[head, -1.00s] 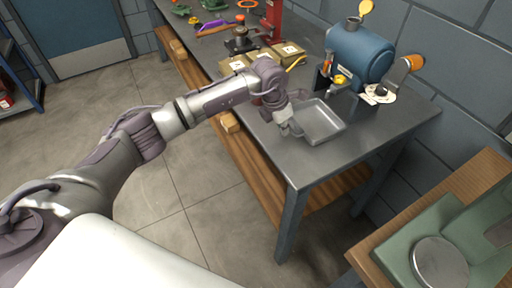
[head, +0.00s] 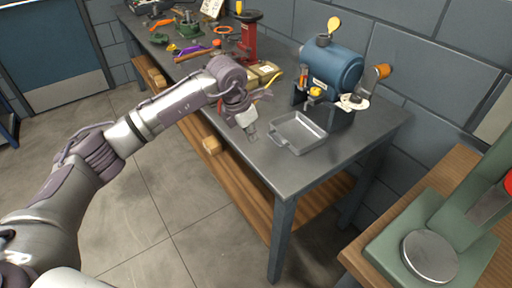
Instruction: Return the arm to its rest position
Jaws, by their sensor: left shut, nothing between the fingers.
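My left arm reaches in from the left over the near edge of the grey workbench (head: 330,160). My left gripper (head: 253,138) points down at the bench's front edge, left of a shallow grey metal tray (head: 299,133). The gripper is shut and nothing shows between its fingers. It appears apart from the tray's handle, though the gap is small in this view. My right gripper is not in view.
A blue tank-like machine (head: 335,68) stands behind the tray. Cardboard boxes (head: 265,72), a red stand (head: 248,40) and several tools lie farther back. A green press (head: 430,240) stands on a wooden table at right. Open floor (head: 180,200) lies in front of the bench.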

